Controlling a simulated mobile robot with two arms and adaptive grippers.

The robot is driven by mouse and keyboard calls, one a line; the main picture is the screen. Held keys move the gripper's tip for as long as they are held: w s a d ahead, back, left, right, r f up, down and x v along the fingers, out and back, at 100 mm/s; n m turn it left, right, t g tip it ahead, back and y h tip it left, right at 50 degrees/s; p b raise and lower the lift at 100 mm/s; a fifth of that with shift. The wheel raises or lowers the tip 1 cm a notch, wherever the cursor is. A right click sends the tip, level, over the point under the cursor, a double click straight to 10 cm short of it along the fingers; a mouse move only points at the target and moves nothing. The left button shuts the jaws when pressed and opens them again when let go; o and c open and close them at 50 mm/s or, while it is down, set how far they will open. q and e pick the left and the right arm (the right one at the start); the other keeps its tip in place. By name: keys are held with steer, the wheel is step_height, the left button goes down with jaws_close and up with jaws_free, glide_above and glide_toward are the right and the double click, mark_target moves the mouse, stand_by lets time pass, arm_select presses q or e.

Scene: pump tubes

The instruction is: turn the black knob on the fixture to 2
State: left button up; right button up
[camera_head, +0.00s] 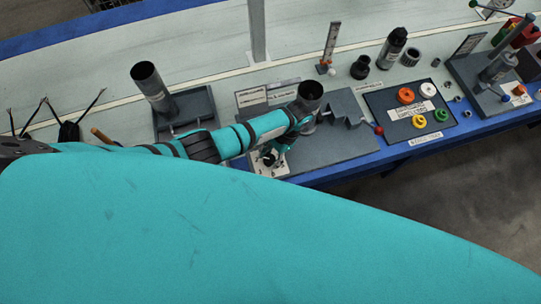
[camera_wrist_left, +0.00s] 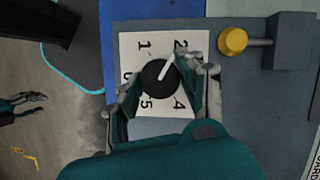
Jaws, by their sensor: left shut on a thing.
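The black knob (camera_wrist_left: 157,79) sits on a white number plate (camera_wrist_left: 135,45) of the fixture. Its white pointer line slants up and right in the wrist view, at the printed 2. The digits 1, 4 and 5 also show; another at the left is partly hidden. My left gripper (camera_wrist_left: 160,84) has its fingers on both sides of the knob and is shut on it. In the head view the left gripper (camera_head: 273,157) is at the plate (camera_head: 262,170), and the knob is mostly covered. My right gripper (camera_wrist_left: 43,104) shows at the wrist view's left edge, fingers apart, away from the fixture.
A yellow round handle (camera_wrist_left: 232,41) on a rod stands close beside the plate. In the head view a red ball (camera_head: 379,130) and a dark board (camera_head: 393,128) with coloured rings lie to the right. A dark upright tube (camera_head: 152,87) stands behind the left arm. The blue table edge is near.

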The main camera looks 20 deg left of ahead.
stand_by(0.3)
arm_select(q)
steer(key=o, duration=1.1)
steer(key=shift+o, duration=0.2)
steer(key=v, duration=1.2)
